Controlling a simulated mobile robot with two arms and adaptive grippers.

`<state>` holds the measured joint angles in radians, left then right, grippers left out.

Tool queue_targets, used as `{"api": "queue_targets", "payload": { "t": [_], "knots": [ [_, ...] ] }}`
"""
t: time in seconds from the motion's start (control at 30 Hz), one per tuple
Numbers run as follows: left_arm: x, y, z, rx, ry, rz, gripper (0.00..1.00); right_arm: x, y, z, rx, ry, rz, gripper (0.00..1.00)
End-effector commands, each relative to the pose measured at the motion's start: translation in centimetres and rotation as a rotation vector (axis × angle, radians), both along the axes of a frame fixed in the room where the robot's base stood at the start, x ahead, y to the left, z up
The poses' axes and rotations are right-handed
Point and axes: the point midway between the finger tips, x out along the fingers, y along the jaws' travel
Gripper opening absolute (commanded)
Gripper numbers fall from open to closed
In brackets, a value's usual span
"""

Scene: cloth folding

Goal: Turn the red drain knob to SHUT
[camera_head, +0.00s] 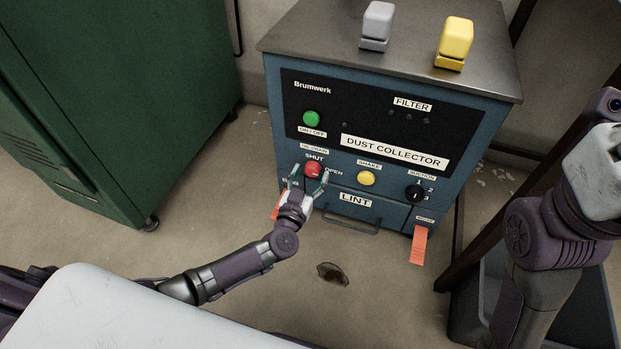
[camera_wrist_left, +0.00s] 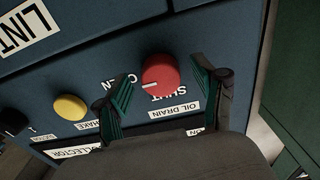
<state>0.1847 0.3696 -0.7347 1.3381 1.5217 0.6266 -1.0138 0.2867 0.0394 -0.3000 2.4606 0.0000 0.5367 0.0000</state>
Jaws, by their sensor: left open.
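The red drain knob (camera_head: 313,169) is on the blue dust collector's front panel, under the OIL DRAIN label. The SHUT label (camera_head: 314,157) is above it and the OPEN label (camera_head: 334,172) is to its right. In the left wrist view the red knob (camera_wrist_left: 160,75) shows a white pointer mark aimed left, toward the partly hidden OPEN label. My left gripper (camera_head: 309,175) is open, one finger on each side of the knob. The green-padded fingers of the gripper (camera_wrist_left: 164,88) frame the knob in the wrist view. I cannot tell whether they touch it. My right gripper's fingers are not in view.
A yellow SHAKE knob (camera_head: 366,178) sits right of the red knob, with a black suction dial (camera_head: 415,193) beyond. A green button (camera_head: 311,118) is above. The LINT drawer handle (camera_head: 350,226) is below. A green cabinet (camera_head: 110,90) stands left, with open floor between.

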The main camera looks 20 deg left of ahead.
Motion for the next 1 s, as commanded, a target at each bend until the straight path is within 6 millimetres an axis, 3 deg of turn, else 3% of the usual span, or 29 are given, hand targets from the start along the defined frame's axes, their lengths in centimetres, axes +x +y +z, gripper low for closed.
{"api": "queue_targets", "payload": {
  "t": [0.33, 0.7, 1.0],
  "knots": [
    [0.48, -0.01, 0.04, 0.000, 0.000, 0.000, 0.70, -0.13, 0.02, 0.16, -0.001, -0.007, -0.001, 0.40],
    [0.46, 0.01, 0.03, 0.000, 0.000, 0.001, 0.10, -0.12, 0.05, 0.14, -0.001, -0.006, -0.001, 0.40],
    [0.43, 0.04, 0.06, -0.039, 0.001, 0.002, 0.10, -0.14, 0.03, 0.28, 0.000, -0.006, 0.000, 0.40]
  ]
}}
